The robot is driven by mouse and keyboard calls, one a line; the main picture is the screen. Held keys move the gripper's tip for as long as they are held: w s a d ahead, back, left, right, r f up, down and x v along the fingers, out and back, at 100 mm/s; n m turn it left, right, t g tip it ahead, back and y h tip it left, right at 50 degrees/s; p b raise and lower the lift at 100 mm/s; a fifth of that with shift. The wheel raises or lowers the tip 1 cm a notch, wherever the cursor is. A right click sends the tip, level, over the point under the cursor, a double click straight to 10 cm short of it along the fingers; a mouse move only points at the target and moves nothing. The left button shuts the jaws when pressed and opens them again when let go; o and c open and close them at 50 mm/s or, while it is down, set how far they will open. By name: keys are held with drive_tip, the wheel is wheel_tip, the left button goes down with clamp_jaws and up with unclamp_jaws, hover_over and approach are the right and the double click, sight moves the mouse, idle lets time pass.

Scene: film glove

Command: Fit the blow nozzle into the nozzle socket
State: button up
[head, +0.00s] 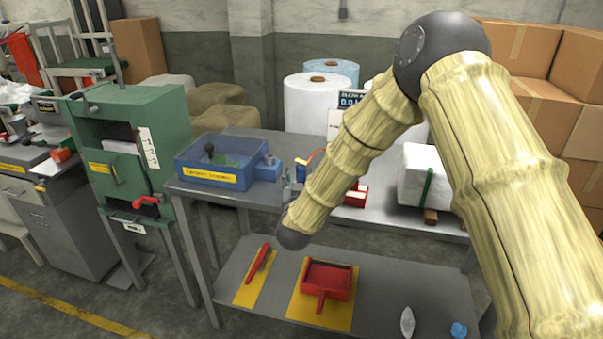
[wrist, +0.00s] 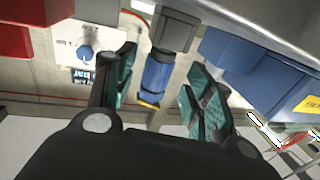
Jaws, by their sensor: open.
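In the wrist view my gripper (wrist: 161,80) is open, with a teal-padded finger on each side. A blue cylinder (wrist: 157,74) below a grey block (wrist: 178,31) shows in the gap between the fingers, with clear space to each finger. A bit of yellow shows by its lower end. I cannot tell whether this cylinder is the blow nozzle or part of the nozzle socket, nor how far beyond the fingertips it lies. In the head view my arm hides most of the gripper and the spot where it works.
A blue tray (head: 215,180) with a yellow label stands at the bench's left end. A white wrapped block (head: 418,178) stands to the right. Red tools lie on the lower shelf (head: 390,292). A panel with a blue knob (wrist: 86,53) shows at the wrist view's upper left.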

drive_tip(key=shift+w+d, duration=0.1)
drive_tip(key=shift+w, duration=1.25)
drive_tip(key=c, duration=1.2)
drive_tip(key=shift+o, duration=0.2)
drive_tip(key=shift+r, duration=0.15)
